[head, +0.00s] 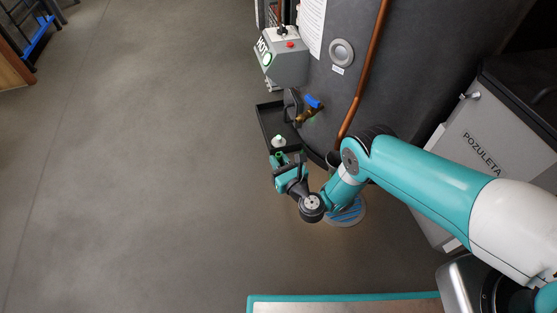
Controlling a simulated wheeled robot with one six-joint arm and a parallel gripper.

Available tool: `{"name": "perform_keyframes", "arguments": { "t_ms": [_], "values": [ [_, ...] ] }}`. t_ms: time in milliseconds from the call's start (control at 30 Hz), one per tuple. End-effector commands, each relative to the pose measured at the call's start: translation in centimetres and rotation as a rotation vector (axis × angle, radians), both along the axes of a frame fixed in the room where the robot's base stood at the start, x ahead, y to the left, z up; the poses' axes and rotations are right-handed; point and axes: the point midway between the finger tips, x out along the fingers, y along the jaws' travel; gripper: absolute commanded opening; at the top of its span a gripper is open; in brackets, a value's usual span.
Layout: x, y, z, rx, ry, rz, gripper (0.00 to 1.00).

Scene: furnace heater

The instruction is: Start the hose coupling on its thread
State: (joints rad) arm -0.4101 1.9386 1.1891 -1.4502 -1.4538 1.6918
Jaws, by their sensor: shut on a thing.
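A brass valve (304,117) with a blue handle (313,101) sticks out low on the dark tank's side. Its thread is too small to make out. My gripper (279,153) is below and left of the valve in the picture, apart from it. It is shut on a small pale piece with green at its base, which looks like the hose coupling (279,141). The coupling shows just past my fingertips, over the black tray. Its exact tilt and any hose behind it cannot be made out.
A black tray (263,122) lies under the valve. A grey box marked HOT (287,65) and a copper pipe (366,75) are on the tank (400,80). A floor drain (352,219) lies beneath my arm. A grey POZULETA cabinet (465,125) stands right.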

Motion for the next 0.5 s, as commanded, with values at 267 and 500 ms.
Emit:
{"name": "perform_keyframes", "arguments": {
  "t_ms": [267,500],
  "values": [
    [1.3,1.8,0.4,-0.134,-0.038,0.063,0.0],
    [3.3,4.3,1.1,-0.537,-0.183,0.206,0.0]
  ]
}}
